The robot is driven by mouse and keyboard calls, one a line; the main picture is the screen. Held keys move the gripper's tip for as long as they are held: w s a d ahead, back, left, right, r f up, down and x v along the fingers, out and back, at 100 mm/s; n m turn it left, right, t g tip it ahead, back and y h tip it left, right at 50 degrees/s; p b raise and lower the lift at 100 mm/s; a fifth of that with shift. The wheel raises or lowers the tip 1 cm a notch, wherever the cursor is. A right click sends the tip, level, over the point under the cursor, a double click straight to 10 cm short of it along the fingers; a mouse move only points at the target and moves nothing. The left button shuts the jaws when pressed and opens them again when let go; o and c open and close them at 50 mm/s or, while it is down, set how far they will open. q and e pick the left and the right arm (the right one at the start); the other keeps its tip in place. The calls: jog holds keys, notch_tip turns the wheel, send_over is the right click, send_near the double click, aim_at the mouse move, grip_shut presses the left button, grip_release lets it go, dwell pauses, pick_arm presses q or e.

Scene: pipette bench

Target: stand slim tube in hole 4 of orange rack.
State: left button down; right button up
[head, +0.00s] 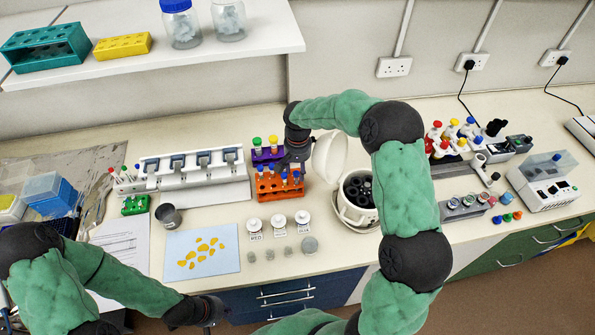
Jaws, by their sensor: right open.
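The orange rack (268,196) stands on the bench left of the centrifuge. Several tubes with blue or dark caps stand in it, among them a blue-capped tube (284,178). I cannot tell which one is the slim tube, nor read the hole numbers. My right gripper (291,164) is open, pointing down just above the back of the orange rack and hiding some of its holes. I cannot tell whether it touches a tube. My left gripper (217,312) is low at the bench's front edge, away from the rack; its fingers are too unclear to judge.
A purple rack (262,155) with coloured-cap tubes stands right behind the orange one. The open white centrifuge (356,214) is close on the right. A pipette stand (200,190) is on the left. White-capped bottles (278,221) and a blue sheet (202,268) lie in front.

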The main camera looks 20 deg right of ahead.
notch_tip(320, 180, up, 10)
jog(key=shift+r, duration=0.2)
dwell(0.6)
